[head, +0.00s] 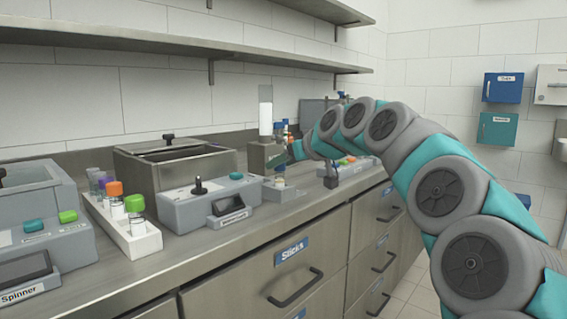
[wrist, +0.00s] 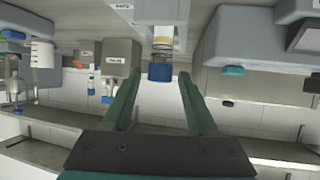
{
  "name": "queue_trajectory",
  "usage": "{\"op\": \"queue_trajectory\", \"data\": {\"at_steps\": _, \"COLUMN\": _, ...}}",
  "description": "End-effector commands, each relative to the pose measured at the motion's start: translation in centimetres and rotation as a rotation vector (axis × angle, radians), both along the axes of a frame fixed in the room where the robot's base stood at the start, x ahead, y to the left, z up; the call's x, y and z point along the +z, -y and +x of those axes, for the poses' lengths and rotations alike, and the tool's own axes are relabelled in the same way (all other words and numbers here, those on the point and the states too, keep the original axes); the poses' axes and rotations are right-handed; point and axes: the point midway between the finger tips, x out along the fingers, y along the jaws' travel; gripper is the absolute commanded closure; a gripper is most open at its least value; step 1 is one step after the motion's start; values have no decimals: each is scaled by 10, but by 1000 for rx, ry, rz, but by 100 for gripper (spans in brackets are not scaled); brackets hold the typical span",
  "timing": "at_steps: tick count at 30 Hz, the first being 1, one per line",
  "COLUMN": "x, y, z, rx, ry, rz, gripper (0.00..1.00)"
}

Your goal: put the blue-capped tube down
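My gripper (wrist: 159,77) is open, with one teal finger on each side of the cap and a visible gap on both sides. The fingertips are about level with the cap and do not appear to touch it. In the head view the small tube (head: 280,172) shows below my gripper on a low grey device (head: 284,194).
A white rack (head: 136,240) with several capped tubes stands at the left. A grey device with a knob (head: 205,205) and a steel bath (head: 172,172) are close by. A shelf (head: 190,50) runs above. Other capped tubes (wrist: 107,97) show at the left in the wrist view.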

Motion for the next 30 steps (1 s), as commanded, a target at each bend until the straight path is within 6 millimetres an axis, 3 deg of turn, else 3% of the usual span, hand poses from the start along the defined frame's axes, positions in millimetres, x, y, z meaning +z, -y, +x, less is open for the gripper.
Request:
{"op": "queue_trajectory", "data": {"at_steps": 14, "x": 5, "y": 3, "z": -3, "rx": 0, "ry": 0, "rz": 0, "gripper": 35}}
{"op": "queue_trajectory", "data": {"at_steps": 20, "x": 17, "y": 18, "z": -22, "rx": -1, "ry": 3, "rz": 2, "gripper": 35}}
{"op": "queue_trajectory", "data": {"at_steps": 30, "x": 47, "y": 58, "z": -70, "rx": -1, "ry": 4, "rz": 1, "gripper": 35}}
